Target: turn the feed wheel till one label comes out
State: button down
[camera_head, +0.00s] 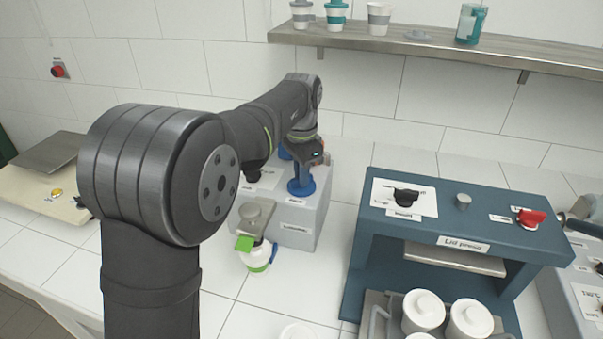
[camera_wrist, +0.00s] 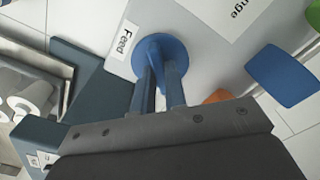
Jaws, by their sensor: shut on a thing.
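The blue feed wheel (camera_head: 301,188) sits on top of the light grey machine box (camera_head: 292,217). In the wrist view the wheel (camera_wrist: 153,46) shows as a round disc beside a label reading "Feed" (camera_wrist: 124,52). My gripper (camera_head: 303,166) is over the wheel and shut on it; in the wrist view its two fingers (camera_wrist: 162,82) reach down to the disc. A flat green piece (camera_head: 244,243) shows by the grey head at the box's front left; I cannot tell whether it is a label. A white cup (camera_head: 257,258) with a green band stands below it.
In the wrist view a blue plate (camera_wrist: 284,75) and an orange part (camera_wrist: 217,96) lie right of the wheel. The dark blue lid press (camera_head: 465,224) stands to the right, with white cups (camera_head: 423,309) in front. A shelf (camera_head: 440,48) runs above.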

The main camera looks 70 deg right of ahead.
jog(key=c, duration=1.5)
grip_release()
jog(key=shift+o, duration=0.2)
notch_tip(320, 180, up, 18)
jog(key=shift+f, duration=0.2)
notch_tip(320, 180, down, 18)
jog(key=shift+r, duration=0.2)
jog(key=n, duration=0.4)
jog(key=shift+n, duration=0.3)
jog(key=n, duration=0.4)
jog(key=shift+n, duration=0.4)
dwell(1.5)
